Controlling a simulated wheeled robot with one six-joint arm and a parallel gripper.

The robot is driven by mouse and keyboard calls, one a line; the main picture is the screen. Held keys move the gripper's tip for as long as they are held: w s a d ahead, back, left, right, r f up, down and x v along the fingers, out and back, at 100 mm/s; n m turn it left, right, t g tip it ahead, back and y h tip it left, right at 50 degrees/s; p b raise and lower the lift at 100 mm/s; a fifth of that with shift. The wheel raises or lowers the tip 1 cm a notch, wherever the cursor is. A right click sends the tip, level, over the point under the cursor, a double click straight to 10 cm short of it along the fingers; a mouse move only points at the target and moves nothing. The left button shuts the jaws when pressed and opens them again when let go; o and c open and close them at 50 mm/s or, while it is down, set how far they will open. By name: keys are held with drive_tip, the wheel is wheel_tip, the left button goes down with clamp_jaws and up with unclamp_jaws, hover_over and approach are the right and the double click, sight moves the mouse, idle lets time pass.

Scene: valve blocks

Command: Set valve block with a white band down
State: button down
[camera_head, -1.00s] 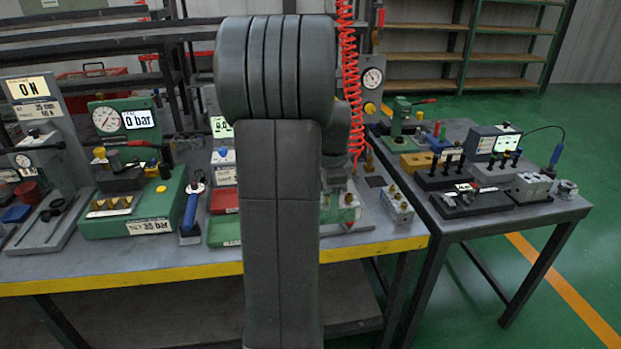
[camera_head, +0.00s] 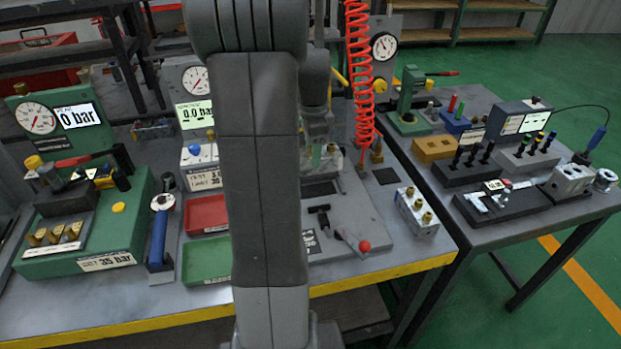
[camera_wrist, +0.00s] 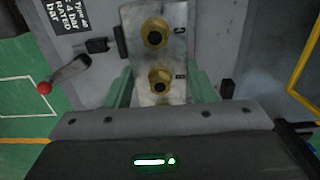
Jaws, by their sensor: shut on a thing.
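A silvery valve block (camera_wrist: 174,57) with brass fittings and small letters on its face sits between the green fingers of my gripper (camera_wrist: 162,90) in the wrist view. The fingers are shut on its sides. No white band can be made out on the part that shows. In the head view my gripper (camera_head: 322,150) is partly hidden behind my arm, over the grey plate on the main bench. The held block is hardly visible there. Whether its underside touches anything cannot be told. Another silvery valve block (camera_head: 417,212) with brass fittings stands on the bench to the right.
The grey plate has a red-knobbed lever (camera_head: 350,240), also in the wrist view (camera_wrist: 62,75). A red tray (camera_head: 206,215) and a green tray (camera_head: 207,260) lie left of my arm. A red coiled hose (camera_head: 358,80) hangs behind. The side table (camera_head: 470,225) is crowded.

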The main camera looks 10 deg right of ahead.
drive_tip(key=shift+f, duration=4.3)
drive_tip(key=shift+f, duration=0.15)
drive_tip(key=c, duration=0.6)
unclamp_jaws()
drive_tip(key=shift+s, duration=0.1)
wheel_tip(320, 180, up, 12)
drive_tip(key=shift+r, duration=0.15)
